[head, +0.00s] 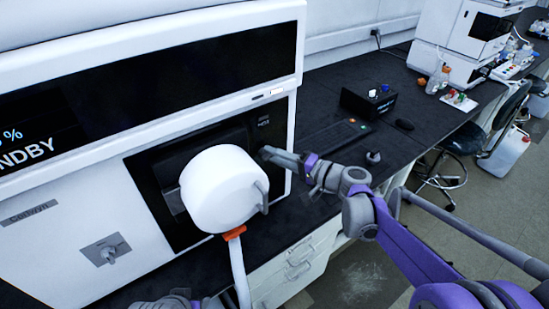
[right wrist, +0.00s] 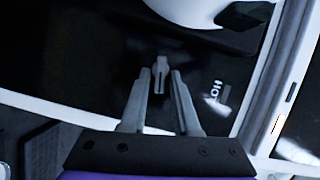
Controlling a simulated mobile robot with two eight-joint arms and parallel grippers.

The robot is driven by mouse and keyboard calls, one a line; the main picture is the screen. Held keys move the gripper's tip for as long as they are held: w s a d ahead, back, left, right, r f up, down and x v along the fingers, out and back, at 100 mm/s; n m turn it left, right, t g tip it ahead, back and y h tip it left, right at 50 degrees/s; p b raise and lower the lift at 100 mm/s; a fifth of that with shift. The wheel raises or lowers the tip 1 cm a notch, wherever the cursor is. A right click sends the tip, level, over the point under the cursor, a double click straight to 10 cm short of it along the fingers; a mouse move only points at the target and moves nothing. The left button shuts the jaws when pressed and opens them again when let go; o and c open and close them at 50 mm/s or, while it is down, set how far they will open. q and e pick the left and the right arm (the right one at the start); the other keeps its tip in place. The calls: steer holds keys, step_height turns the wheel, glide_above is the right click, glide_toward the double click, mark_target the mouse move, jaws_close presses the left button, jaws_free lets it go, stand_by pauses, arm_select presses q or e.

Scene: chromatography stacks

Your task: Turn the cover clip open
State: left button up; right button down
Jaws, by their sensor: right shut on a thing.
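The cover clip (right wrist: 160,73) is a small grey piece on the instrument's black front panel. My right gripper (right wrist: 156,100) is shut on it, with the two fingers on either side. The clip's upper end shows beyond the fingertips. In the head view my right gripper (head: 270,154) reaches in from the right to the panel's right edge, below a small "HOT" label (head: 263,122). The clip is mostly hidden behind the fingers there. A rounded white housing (head: 218,190) stands out from the panel just left of the gripper.
The white instrument (head: 60,190) with a dark display fills the left side. A white hose (head: 240,270) hangs from an orange collar (head: 234,233) under the housing. A keyboard (head: 336,135) and a black box (head: 368,102) lie on the dark bench to the right.

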steer(key=shift+f+m+y+b, duration=0.15)
steer(key=shift+m+y+b, duration=0.3)
steer(key=shift+m, duration=0.45)
steer(key=c, duration=0.9)
jaws_free()
steer(key=v, duration=1)
steer(key=shift+s+d+f+b, duration=0.1)
steer(key=shift+s+d+b, duration=0.2)
steer(key=shift+b, duration=0.1)
